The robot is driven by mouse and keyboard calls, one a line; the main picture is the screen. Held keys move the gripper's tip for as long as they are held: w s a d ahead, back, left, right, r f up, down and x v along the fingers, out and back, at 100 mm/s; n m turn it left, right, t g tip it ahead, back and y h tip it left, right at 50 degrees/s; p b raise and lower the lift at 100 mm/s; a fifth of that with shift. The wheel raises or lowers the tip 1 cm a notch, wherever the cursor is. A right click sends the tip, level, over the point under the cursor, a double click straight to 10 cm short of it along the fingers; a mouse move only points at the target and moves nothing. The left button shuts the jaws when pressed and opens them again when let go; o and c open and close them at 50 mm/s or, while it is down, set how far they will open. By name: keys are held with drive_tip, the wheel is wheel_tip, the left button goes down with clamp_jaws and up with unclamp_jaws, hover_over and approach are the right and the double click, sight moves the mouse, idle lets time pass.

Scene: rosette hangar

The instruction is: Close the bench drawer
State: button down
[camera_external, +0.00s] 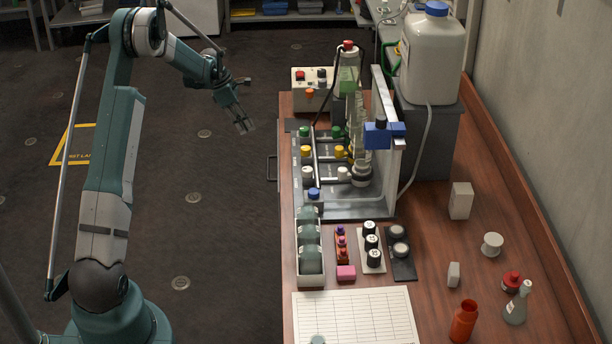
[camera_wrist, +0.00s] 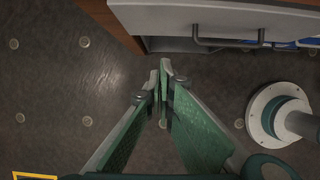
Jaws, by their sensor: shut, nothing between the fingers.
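The bench drawer shows a pale grey front (camera_wrist: 225,18) along the top of the wrist view, with a dark bar handle (camera_wrist: 228,46). In the external view the handle (camera_external: 271,168) stands out from the left side of the bench (camera_external: 440,255). The drawer body is hidden there, and I cannot tell how far it is pulled out. My gripper (camera_external: 244,127) hangs in the air left of the bench, apart from the handle. In the wrist view its fingertips (camera_wrist: 161,72) meet, empty, below and left of the handle.
Blue items (camera_wrist: 288,44) show below the drawer front. The floor (camera_external: 215,220) left of the bench is clear.

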drive_tip(key=shift+f, duration=0.1)
drive_tip(key=w+a+f+h, duration=0.3)
drive_tip(key=w+a+h, duration=0.1)
drive_tip(key=w+h, duration=0.1)
drive_tip(key=shift+f, duration=0.15)
idle(0.4)
drive_tip(key=shift+d+f, duration=0.1)
drive_tip(key=d+r+b+x, duration=0.2)
drive_tip(key=b+x, duration=0.1)
drive_tip(key=x, duration=0.9)
drive_tip(key=shift+d+f, duration=0.15)
drive_tip(key=shift+f, duration=0.05)
